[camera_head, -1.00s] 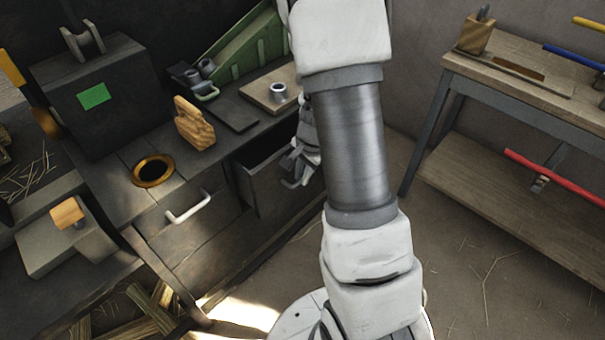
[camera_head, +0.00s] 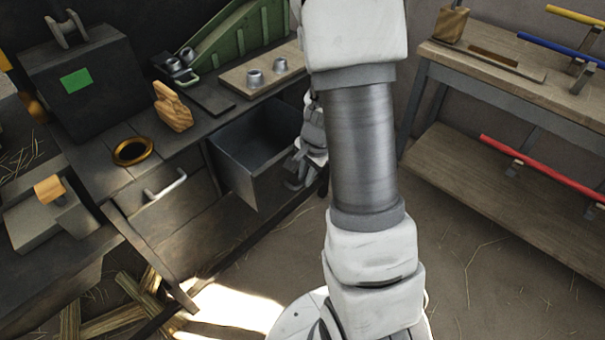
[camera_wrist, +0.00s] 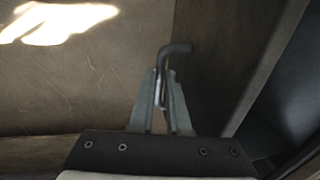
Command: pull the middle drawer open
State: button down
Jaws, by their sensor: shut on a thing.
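The middle drawer (camera_head: 232,172) stands pulled out of the dark workbench, and its empty grey inside shows in the head view. Its front faces my gripper (camera_head: 296,176), which is partly hidden behind my arm. In the wrist view my gripper (camera_wrist: 162,102) is shut on the drawer's handle (camera_wrist: 176,49), a dark bent bar whose end shows above the fingertips. The drawer front (camera_wrist: 212,70) lies just right of the fingers, with the drawer's inside at the far right.
A closed drawer with a pale handle (camera_head: 166,185) is left of the open one. A wooden block (camera_head: 172,108), a brass ring (camera_head: 133,151) and metal cups (camera_head: 255,78) sit on the bench top. A shelf table (camera_head: 500,90) stands right; floor lies between.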

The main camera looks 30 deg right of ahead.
jog(key=shift+s+d+b, duration=0.2)
jog(key=shift+s+d, duration=0.1)
jog(key=shift+s, duration=0.5)
jog(key=shift+s+d+b, duration=0.2)
jog(key=shift+s+d, duration=0.05)
jog(key=shift+s, duration=0.5)
jog(key=c, duration=0.9)
grip_release()
jog(key=s+r+p, duration=0.1)
jog(key=r+p, duration=0.1)
jog(key=r, duration=0.3)
jog(key=s+r+p, duration=0.1)
jog(key=r+p, duration=0.2)
jog(key=r, duration=0.3)
jog(key=s+d+r+p, duration=0.1)
jog(key=r+p, duration=0.1)
jog(key=r, duration=0.4)
jog(key=shift+s+p, duration=0.1)
jog(key=shift+p, duration=0.3)
